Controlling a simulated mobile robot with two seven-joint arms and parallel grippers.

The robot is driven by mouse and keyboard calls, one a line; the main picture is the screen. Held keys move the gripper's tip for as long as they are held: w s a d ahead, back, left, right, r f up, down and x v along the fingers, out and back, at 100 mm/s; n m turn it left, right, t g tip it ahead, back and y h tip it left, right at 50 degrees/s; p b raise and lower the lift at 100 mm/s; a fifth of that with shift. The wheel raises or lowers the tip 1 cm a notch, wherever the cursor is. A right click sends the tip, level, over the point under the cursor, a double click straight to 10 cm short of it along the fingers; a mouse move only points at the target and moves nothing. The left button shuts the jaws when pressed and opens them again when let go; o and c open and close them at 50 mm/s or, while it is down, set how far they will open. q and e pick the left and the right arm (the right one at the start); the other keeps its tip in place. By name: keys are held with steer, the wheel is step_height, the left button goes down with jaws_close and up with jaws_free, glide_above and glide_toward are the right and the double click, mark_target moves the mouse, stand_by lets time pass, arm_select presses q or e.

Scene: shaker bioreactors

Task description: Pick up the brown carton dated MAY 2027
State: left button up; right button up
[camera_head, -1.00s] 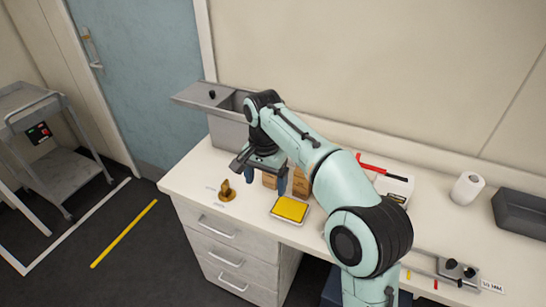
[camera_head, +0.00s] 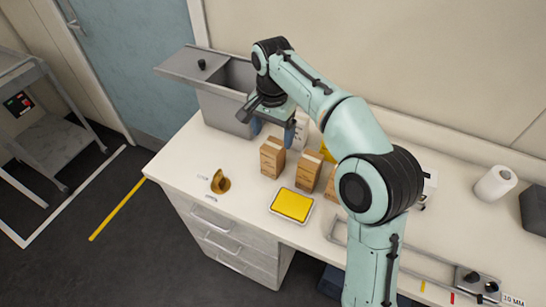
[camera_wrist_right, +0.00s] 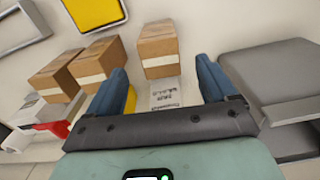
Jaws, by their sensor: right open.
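Three brown cartons stand on the white counter: a left one (camera_head: 272,157), a middle one (camera_head: 307,172) and a right one (camera_head: 330,184) partly hidden by my arm. No date is readable, so I cannot tell which is MAY 2027. My right gripper (camera_head: 273,131) is open and empty, fingers down, behind the left carton in the head view. In the right wrist view, the open fingers (camera_wrist_right: 160,74) frame one carton (camera_wrist_right: 158,50) just beyond their tips. Two other cartons (camera_wrist_right: 55,80) (camera_wrist_right: 93,62) stand together at the left. My left gripper is not in view.
A yellow-topped tray (camera_head: 292,205) lies in front of the cartons, a brown-yellow object (camera_head: 220,182) to its left. A grey bin (camera_head: 222,100) stands behind left. A white printed item (camera_wrist_right: 167,93) shows between the fingers. A paper roll (camera_head: 495,182) stands at right.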

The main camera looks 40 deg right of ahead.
mark_target(273, 156)
step_height(273, 156, down, 10)
steer(key=shift+d+r+b, duration=0.1)
steer(key=shift+b, duration=0.85)
steer(key=c, duration=1.1)
